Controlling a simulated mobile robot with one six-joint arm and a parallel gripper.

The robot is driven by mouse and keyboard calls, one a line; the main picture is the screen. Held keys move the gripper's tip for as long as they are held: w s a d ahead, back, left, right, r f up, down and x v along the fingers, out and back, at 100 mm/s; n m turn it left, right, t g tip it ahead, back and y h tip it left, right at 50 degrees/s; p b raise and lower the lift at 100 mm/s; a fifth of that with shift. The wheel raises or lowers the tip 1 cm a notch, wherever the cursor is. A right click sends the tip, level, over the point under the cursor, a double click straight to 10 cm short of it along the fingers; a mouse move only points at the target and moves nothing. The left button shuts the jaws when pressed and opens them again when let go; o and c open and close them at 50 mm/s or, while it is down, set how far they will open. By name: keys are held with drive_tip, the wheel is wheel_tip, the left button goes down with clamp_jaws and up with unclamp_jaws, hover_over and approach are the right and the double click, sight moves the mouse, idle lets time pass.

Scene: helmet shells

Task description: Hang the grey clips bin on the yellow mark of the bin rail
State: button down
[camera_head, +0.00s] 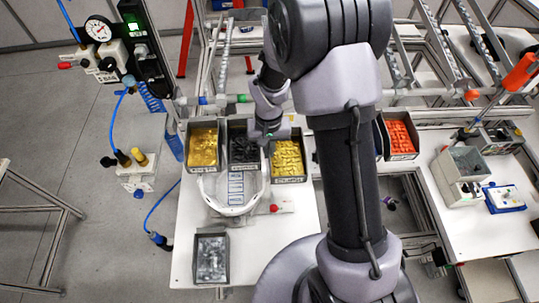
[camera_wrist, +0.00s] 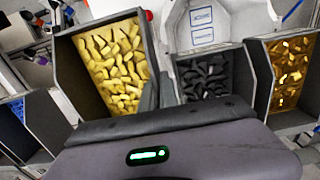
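The grey clips bin (camera_head: 212,258), a dark open box filled with grey pieces, stands on the front left of the white table in the head view. My gripper (camera_head: 268,132) is far behind it, low over the row of bins, between the black clips bin (camera_head: 243,147) and the yellow clips bin (camera_head: 288,160). In the wrist view the gripper's dark end (camera_wrist: 160,95) is beside the yellow bin's wall (camera_wrist: 148,62); its fingertips are not clear, so I cannot tell whether it grips that wall. The bin rail (camera_head: 225,99) runs behind the bins. I cannot make out its yellow mark; my arm hides part of the rail.
A gold clips bin (camera_head: 203,146) stands left of the black one. An orange clips bin (camera_head: 398,135) is right of my arm. A white curved shell (camera_head: 233,208) lies between the grey bin and the row. A blue clips bin (camera_wrist: 20,112) shows at the wrist view's left.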

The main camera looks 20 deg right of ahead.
drive_tip(key=w+d+f, duration=0.1)
drive_tip(key=w+f, duration=0.1)
drive_tip(key=w, duration=0.4)
drive_tip(key=shift+w+d+f, duration=0.15)
drive_tip(key=shift+w+f, duration=0.05)
drive_tip(key=shift+w, duration=0.2)
idle(0.4)
